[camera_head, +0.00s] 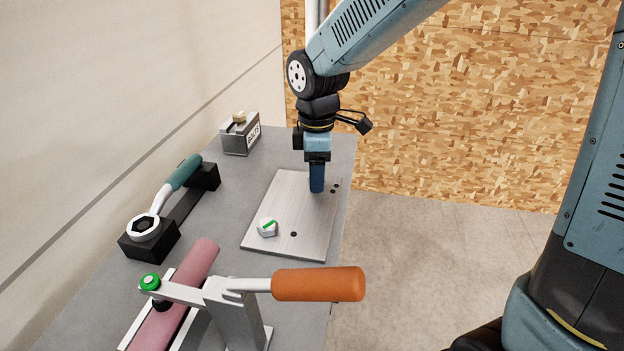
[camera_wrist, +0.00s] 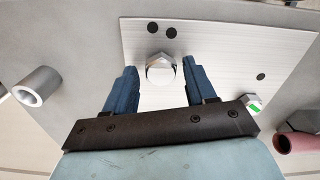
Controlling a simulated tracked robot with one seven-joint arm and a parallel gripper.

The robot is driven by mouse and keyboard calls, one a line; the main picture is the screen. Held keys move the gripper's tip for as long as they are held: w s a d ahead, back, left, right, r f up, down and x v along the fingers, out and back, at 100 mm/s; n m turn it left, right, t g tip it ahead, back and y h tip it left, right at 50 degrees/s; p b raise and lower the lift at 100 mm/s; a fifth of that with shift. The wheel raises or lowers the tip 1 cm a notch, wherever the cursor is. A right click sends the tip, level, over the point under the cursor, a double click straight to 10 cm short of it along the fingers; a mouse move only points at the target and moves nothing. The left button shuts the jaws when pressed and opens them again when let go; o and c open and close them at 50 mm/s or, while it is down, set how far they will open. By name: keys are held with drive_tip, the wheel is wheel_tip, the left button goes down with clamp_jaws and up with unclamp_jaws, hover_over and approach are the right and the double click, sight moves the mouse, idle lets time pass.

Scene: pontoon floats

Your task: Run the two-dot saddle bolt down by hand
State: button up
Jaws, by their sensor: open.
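The metal saddle plate (camera_head: 265,207) lies flat on the bench and fills much of the wrist view (camera_wrist: 210,35). Two black dots (camera_wrist: 162,30) mark one end, with a bare hex bolt head (camera_wrist: 160,68) beside them. My gripper (camera_wrist: 155,78) is open and points down, one blue finger on each side of that bolt; I cannot tell whether they touch it. In the head view my gripper (camera_head: 316,188) hides this bolt. Another hex bolt (camera_head: 267,228), with a green stripe, sits by the single dot (camera_head: 293,234).
A wrench (camera_head: 182,175) with a teal handle rests on black blocks at left. A box (camera_head: 240,135) marked BOLTS stands behind. A clamp with an orange handle (camera_head: 318,284) and a pink tube (camera_head: 170,315) are in front. A grey hollow cylinder (camera_wrist: 37,86) shows in the wrist view.

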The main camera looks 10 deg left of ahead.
drive_tip(key=n, duration=0.9)
drive_tip(key=shift+n, duration=0.3)
drive_tip(key=shift+c, duration=0.4)
drive_tip(key=c, duration=0.8)
drive_tip(key=m, duration=1.2)
